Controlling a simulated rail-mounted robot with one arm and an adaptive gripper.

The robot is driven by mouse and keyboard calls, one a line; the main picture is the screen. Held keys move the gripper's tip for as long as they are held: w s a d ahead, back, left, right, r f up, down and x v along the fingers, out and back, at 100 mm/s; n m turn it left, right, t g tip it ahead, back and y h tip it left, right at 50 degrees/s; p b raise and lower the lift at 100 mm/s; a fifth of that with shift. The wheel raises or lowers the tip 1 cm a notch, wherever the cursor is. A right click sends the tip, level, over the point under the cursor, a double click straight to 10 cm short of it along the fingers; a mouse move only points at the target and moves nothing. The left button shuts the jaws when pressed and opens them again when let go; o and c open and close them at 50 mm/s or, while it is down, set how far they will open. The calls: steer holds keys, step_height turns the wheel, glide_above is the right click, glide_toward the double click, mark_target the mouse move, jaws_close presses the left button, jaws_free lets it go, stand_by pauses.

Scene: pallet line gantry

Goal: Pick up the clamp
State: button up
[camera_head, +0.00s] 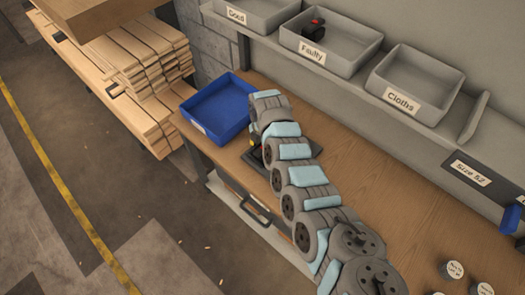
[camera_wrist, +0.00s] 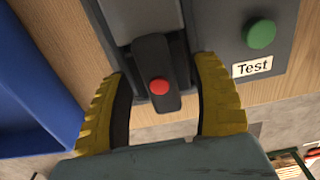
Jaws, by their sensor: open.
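In the wrist view, a dark grey clamp (camera_wrist: 155,55) with a round red button lies on a grey test station (camera_wrist: 225,40) with a green button and a "Test" label. My gripper (camera_wrist: 158,76) is open, its yellow ribbed fingers on either side of the clamp's dark end. Gaps show between the clamp and both fingers. In the head view, my arm hides most of the gripper and the clamp; part of the dark station (camera_head: 252,159) shows on the bench. A black and red item (camera_head: 313,30) lies in the "Faulty" bin.
A blue tray (camera_head: 217,106) stands left of the station; its wall also fills the left of the wrist view (camera_wrist: 45,85). Grey bins "Good" (camera_head: 237,14), "Faulty" (camera_head: 310,50) and "Cloths" (camera_head: 400,98) line the shelf behind. Stacked planks (camera_head: 140,70) lie at left.

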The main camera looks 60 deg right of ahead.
steer(key=shift+f+p, duration=0.2)
steer(key=shift+p, duration=0.15)
stand_by(0.4)
steer(key=c, duration=1)
